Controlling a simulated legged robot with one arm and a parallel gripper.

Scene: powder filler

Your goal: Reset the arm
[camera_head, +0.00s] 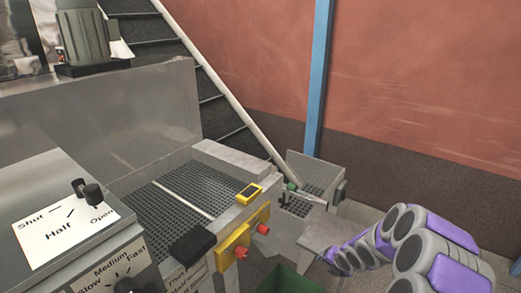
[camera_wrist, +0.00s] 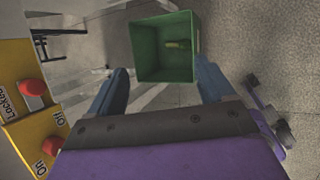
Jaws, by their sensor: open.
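My arm (camera_head: 415,250), purple and grey, reaches in from the lower right in the head view. Its end is low beside the machine's front, and the fingers are hard to make out there. In the wrist view my gripper (camera_wrist: 162,68) is open, with its two blue-grey fingers wide apart and nothing held between them. Beyond the fingertips is a green bin (camera_wrist: 146,60) on the floor, with a small yellow-green item (camera_wrist: 178,45) inside.
The powder filler has a yellow panel with red knobs (camera_head: 240,252), also at left in the wrist view (camera_wrist: 32,88). A Shut/Half/Open dial plate (camera_head: 65,228) and a grated tray (camera_head: 165,215) are at left. A blue post (camera_head: 318,80) stands behind. Floor right of the bin looks clear.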

